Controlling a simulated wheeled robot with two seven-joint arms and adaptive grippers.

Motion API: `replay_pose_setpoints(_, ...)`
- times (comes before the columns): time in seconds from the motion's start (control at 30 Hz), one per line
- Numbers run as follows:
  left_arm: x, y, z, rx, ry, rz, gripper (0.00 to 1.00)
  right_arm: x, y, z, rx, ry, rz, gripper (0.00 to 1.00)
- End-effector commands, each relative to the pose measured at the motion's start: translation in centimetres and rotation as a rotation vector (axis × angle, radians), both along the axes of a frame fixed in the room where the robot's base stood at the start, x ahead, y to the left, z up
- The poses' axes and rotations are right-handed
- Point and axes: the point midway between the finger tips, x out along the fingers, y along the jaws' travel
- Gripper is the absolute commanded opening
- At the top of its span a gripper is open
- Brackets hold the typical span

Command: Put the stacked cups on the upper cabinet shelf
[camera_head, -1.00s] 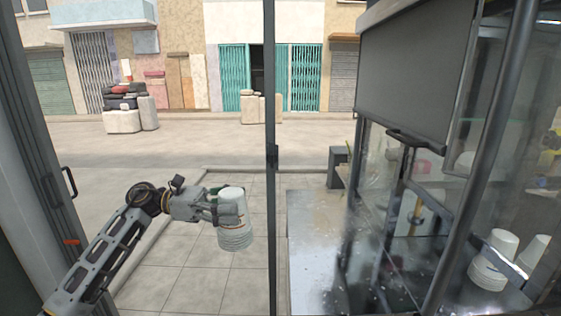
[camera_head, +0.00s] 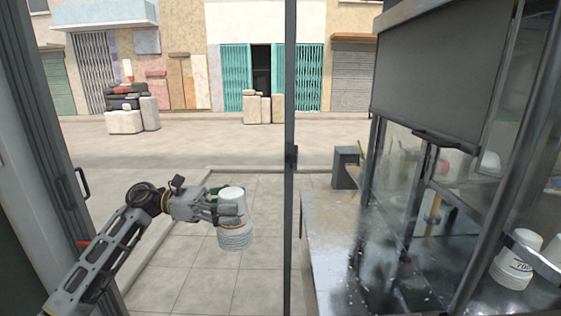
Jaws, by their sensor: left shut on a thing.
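A stack of white cups (camera_head: 234,236), upside down and nearly upright, is in the air left of the dark vertical post. My left gripper (camera_head: 230,212) is shut on the cup stack from its left side, around the upper part. The glass-sided cabinet (camera_head: 440,70) stands at the right, with a grey panel across its upper front. I cannot clearly make out the upper shelf behind the panel. My right gripper is not in view.
A dark vertical post (camera_head: 289,150) stands between the cup stack and the cabinet. A metal counter (camera_head: 335,245) lies at the lower right. White cups with lettering (camera_head: 514,262) stand inside the cabinet at far right. Tiled pavement is open below the stack.

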Motion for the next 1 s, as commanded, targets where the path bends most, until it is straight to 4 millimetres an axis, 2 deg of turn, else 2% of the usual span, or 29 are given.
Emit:
replay_pose_setpoints(0.37,0.6,-0.4,-1.0,-0.001,0.0,0.04,0.36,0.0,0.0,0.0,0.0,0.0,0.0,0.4)
replay_pose_setpoints(0.57,1.3,-0.8,-2.2,0.0,0.001,0.086,0.36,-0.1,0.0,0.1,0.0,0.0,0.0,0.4)
replay_pose_setpoints(0.83,2.6,-1.4,-4.8,0.0,0.002,0.184,0.36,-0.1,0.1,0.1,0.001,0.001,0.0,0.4)
replay_pose_setpoints(1.0,3.7,-1.8,-7.5,0.0,0.003,0.283,0.36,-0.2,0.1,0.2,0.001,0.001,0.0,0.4)
